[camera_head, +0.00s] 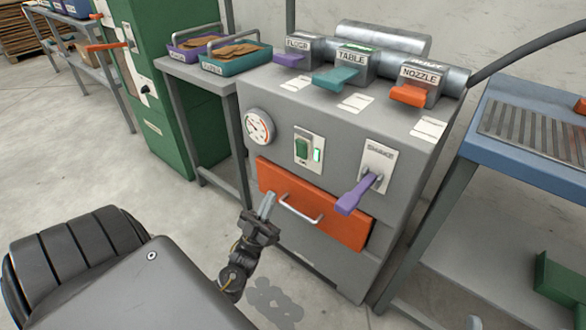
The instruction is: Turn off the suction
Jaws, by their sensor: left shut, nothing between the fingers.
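The grey suction cabinet (290,130) stands in front of me. Its front has a green rocker switch (301,148) with a lit green lamp (317,155) beside it. A round gauge (257,126) is to the left of the switch. A purple lever (356,194) on a white plate is to the right and points down and left. An orange drawer (345,227) with a light handle is below. My left gripper (267,205) is shut and empty, in front of the drawer's left part and below the switch. My right gripper is not in view.
On the cabinet's top are FLOOR (300,46), TABLE (352,63) and NOZZLE (418,82) boxes with purple, teal and orange handles. Two trays (240,66) stand on a side table at left. A blue-topped bench (484,135) stands close at right.

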